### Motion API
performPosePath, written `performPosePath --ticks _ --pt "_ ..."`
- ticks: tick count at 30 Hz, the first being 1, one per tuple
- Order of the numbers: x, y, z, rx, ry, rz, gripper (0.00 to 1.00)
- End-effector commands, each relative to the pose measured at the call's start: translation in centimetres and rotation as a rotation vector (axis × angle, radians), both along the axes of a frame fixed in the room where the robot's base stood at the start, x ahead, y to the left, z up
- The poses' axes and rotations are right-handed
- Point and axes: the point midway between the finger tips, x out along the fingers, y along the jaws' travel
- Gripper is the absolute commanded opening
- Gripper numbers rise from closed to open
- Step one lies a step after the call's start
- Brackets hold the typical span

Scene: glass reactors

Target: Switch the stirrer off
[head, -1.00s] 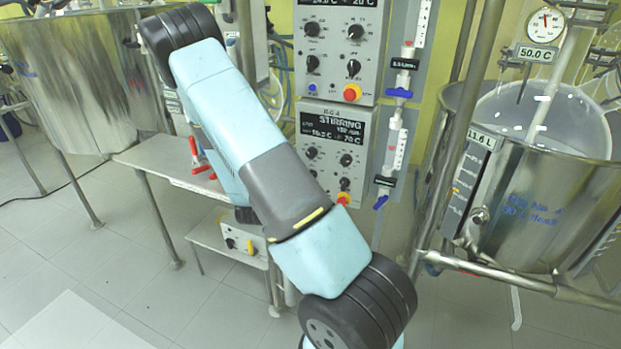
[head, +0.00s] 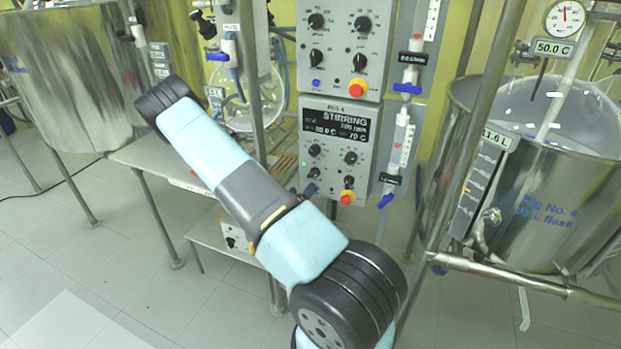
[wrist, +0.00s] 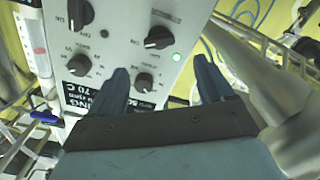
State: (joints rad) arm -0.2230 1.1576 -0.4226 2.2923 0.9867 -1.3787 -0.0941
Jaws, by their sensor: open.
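The stirring control panel (head: 340,122) is the lower grey box on the stand, with a dark display reading STIRRING. It has several black knobs, a lit green lamp (head: 303,162) and a red stop button (head: 347,197). In the wrist view the panel is upside down. There, one black knob (wrist: 158,37) sits by the lit green lamp (wrist: 176,57), and another knob (wrist: 144,82) lies below it. My gripper (wrist: 160,84) is open and empty, its fingers pointing at the panel with these knobs between them in the picture. Contact cannot be told. In the head view my arm mostly hides the gripper.
A similar upper panel (head: 340,45) with its own red button sits above. Flow meters with blue valves (head: 385,200) stand right of the panels. A steel vessel (head: 560,200) is at the right, another (head: 70,80) at the left. A metal bench (head: 140,155) lies behind my arm.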

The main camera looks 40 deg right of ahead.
Motion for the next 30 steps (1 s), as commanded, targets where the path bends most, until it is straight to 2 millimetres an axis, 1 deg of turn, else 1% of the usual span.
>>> performPosePath --ticks 1,9,15,21,30 --pt "0.4 -1.0 0.0 0.0 0.0 -0.004 0.81" --pt "2.7 -5.2 0.0 0.001 -0.001 -0.006 0.81" --pt "4.1 -7.4 0.0 0.0 -0.001 -0.004 0.81" --pt "4.8 -8.5 0.0 0.001 0.001 -0.003 0.81" --pt "4.8 -8.6 0.0 0.001 0.001 -0.003 0.81"
